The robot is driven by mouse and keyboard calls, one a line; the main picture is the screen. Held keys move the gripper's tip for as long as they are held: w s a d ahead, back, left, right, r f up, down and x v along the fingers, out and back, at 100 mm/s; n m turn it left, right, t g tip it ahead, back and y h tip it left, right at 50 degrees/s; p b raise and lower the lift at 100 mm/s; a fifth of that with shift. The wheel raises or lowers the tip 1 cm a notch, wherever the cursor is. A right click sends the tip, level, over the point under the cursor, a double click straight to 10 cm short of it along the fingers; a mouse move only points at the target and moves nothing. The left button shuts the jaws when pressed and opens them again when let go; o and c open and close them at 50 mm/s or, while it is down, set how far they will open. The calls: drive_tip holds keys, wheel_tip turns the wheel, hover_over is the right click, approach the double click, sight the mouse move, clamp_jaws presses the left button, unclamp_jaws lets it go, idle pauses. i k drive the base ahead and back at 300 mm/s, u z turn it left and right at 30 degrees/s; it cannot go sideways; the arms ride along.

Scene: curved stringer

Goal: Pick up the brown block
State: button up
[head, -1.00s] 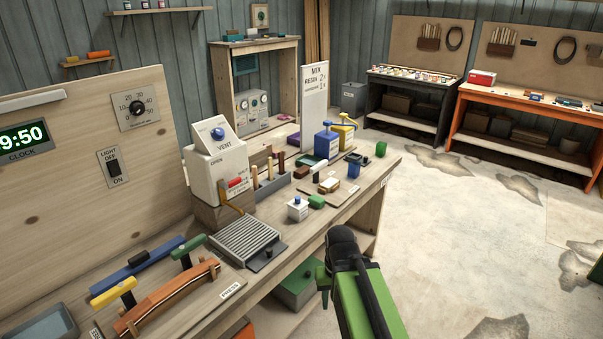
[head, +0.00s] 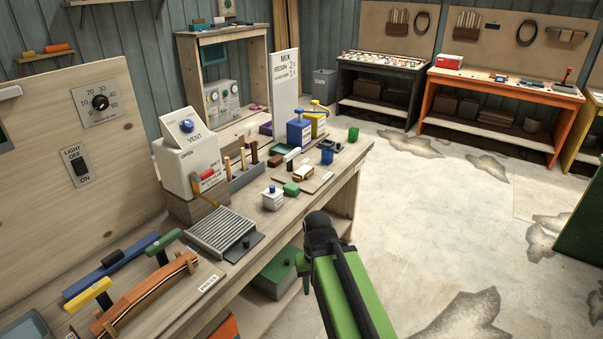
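A small dark brown block (head: 275,160) lies on the workbench (head: 225,275) in the head view, just right of the grey holder with upright tools. My green and black arm rises from the bottom of the picture, in front of the bench's right edge. My gripper (head: 305,282) seems to be the small green part hanging at the left of the arm's dark joint, well apart from the brown block. Its fingers cannot be made out, and I see nothing held there.
The grey tool holder (head: 245,176), a white vent box (head: 188,160), a white pot (head: 272,199) and a green block (head: 291,189) stand near the brown block. Blue and yellow dispensers (head: 300,130) stand behind. Open floor (head: 430,230) lies to the right.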

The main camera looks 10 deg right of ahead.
sight(277, 160)
drive_tip(key=z, duration=1.35)
drive_tip(key=i, duration=5.15)
drive_tip(key=u, duration=2.95)
